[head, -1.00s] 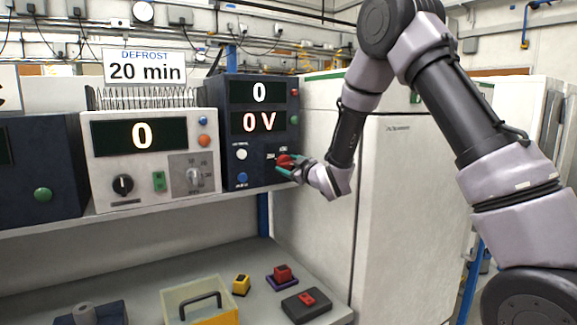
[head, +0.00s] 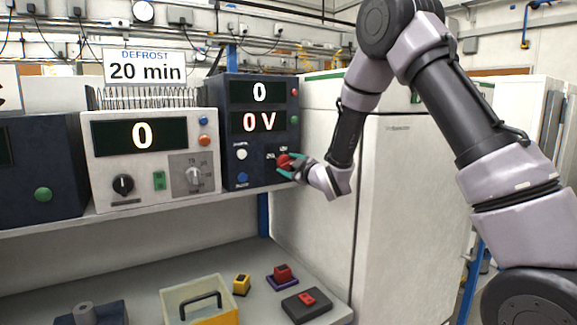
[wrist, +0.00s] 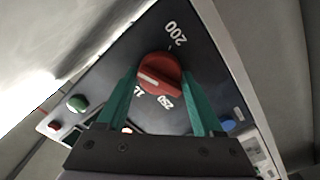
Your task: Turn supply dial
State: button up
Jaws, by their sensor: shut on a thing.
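The supply dial (head: 284,161) is a red round knob on the lower right front of the dark blue supply unit (head: 233,135). The unit's displays read 0 and 0 V. In the wrist view the red dial (wrist: 160,73) has a white pointer line aimed to the left, with 200 and 250 among the printed marks around it. My gripper (head: 288,167) has its green fingers at the dial, and in the wrist view the fingers (wrist: 160,85) stand on both sides of the knob, shut on it.
A white unit (head: 150,160) showing 0, with a black knob and a grey dial, stands to the left under a DEFROST 20 min sign (head: 145,67). A tall white cabinet (head: 400,220) stands to the right. The lower bench (head: 250,260) holds a yellow box and several small blocks.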

jog(key=o, duration=1.4)
jog(key=shift+c, duration=0.2)
jog(key=v, duration=1.1)
jog(key=shift+w, duration=0.1)
